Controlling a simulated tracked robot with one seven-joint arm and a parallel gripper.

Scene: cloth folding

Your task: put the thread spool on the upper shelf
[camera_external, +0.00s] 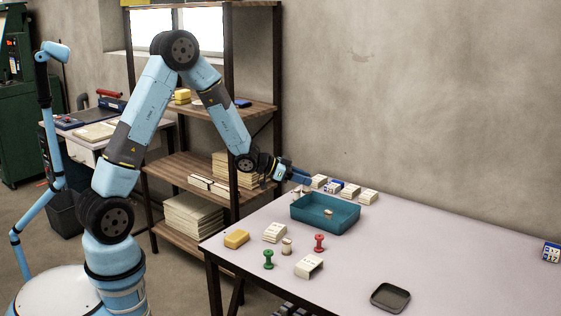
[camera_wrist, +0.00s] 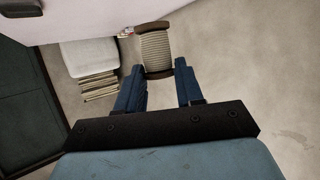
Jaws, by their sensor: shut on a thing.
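My gripper (camera_external: 302,177) is above the back left part of the table in the external view, right of the shelving. In the wrist view, my gripper (camera_wrist: 159,72) is shut on the thread spool (camera_wrist: 155,47), which has beige thread and dark brown ends. The spool sits between the blue fingertips. In the external view the held spool is too small to make out clearly. The rack's upper board (camera_external: 262,108) is at the left, above and behind my gripper, with a yellow block (camera_external: 182,94) and a blue item (camera_external: 242,103) on it.
A teal tray (camera_external: 322,226) stands on the table (camera_external: 450,255) near my gripper. Small white boxes (camera_external: 368,196), a red pin-shaped piece (camera_external: 319,242), a green one (camera_external: 268,259) and a yellow block (camera_external: 236,239) lie around it. Rack posts stand beside my arm.

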